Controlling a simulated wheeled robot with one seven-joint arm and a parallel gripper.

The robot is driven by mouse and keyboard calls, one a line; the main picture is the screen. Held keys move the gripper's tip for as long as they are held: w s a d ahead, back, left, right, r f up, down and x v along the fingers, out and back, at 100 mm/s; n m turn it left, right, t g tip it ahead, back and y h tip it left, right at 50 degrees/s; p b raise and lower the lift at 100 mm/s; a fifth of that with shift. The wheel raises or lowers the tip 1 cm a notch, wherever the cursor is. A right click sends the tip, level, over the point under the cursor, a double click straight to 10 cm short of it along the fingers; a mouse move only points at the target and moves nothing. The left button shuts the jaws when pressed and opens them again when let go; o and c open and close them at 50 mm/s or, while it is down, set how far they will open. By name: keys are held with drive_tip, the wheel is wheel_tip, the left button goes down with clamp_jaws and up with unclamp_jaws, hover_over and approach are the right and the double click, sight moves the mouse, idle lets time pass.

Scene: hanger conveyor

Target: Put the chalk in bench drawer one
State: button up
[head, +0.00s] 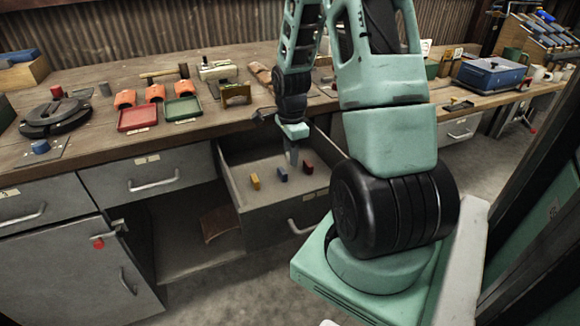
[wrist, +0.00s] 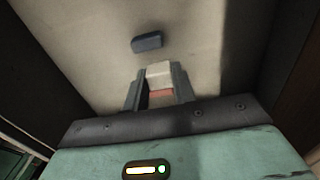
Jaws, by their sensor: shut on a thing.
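My gripper (head: 293,158) points down inside an open bench drawer (head: 236,187). In the wrist view, my gripper (wrist: 160,88) is shut on a pale block (wrist: 159,71), apparently the chalk, with a reddish patch below it. I cannot tell whether that patch belongs to the held piece. In the head view the held piece is too small to make out. The blue block also shows in the wrist view (wrist: 147,43).
A shut drawer (head: 148,180) is left of the open one. The wooden bench top (head: 92,152) holds a red tray (head: 137,118), a green tray (head: 183,108) and several tools. A blue box (head: 494,74) stands at right. The open drawer's walls surround my fingers.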

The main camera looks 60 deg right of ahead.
drive_tip(key=shift+f, duration=1.9)
drive_tip(key=shift+f+b, duration=0.15)
drive_tip(key=shift+b, duration=0.15)
drive_tip(key=o, duration=1)
drive_tip(key=shift+o, duration=0.2)
